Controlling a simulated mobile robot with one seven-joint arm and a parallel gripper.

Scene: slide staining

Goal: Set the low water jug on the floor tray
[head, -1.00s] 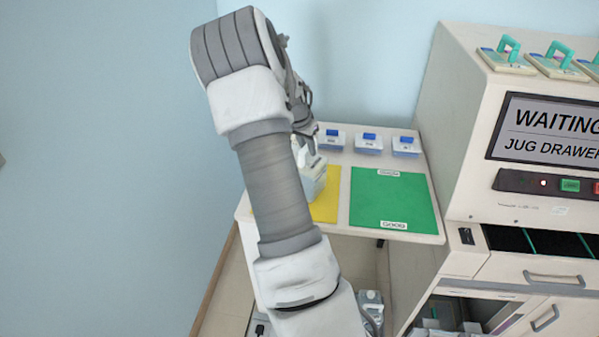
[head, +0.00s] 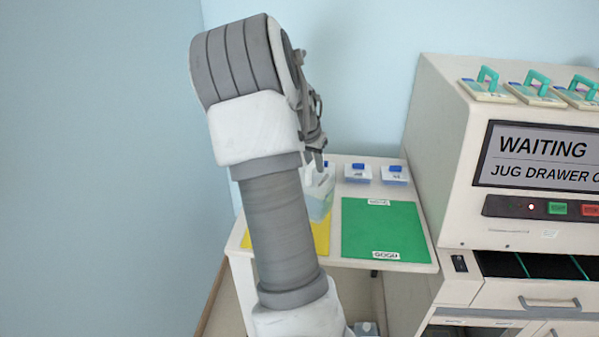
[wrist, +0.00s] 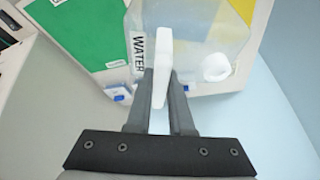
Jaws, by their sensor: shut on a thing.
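A translucent white jug (head: 318,202) is over the yellow mat (head: 322,238) on the side table. In the wrist view the jug (wrist: 205,40) has a WATER label and a white cap. My gripper (wrist: 161,85) is shut on its white handle. In the head view my gripper (head: 317,150) is above the jug, partly hidden by my arm. I cannot tell whether the jug's base touches the mat. The water level is unclear. I cannot make out the floor tray.
A green mat (head: 383,235) marked GOOD lies right of the yellow one. Small blue-topped containers (head: 357,172) stand along the table's back. A cabinet (head: 430,150) with a WAITING screen (head: 545,155) stands at right.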

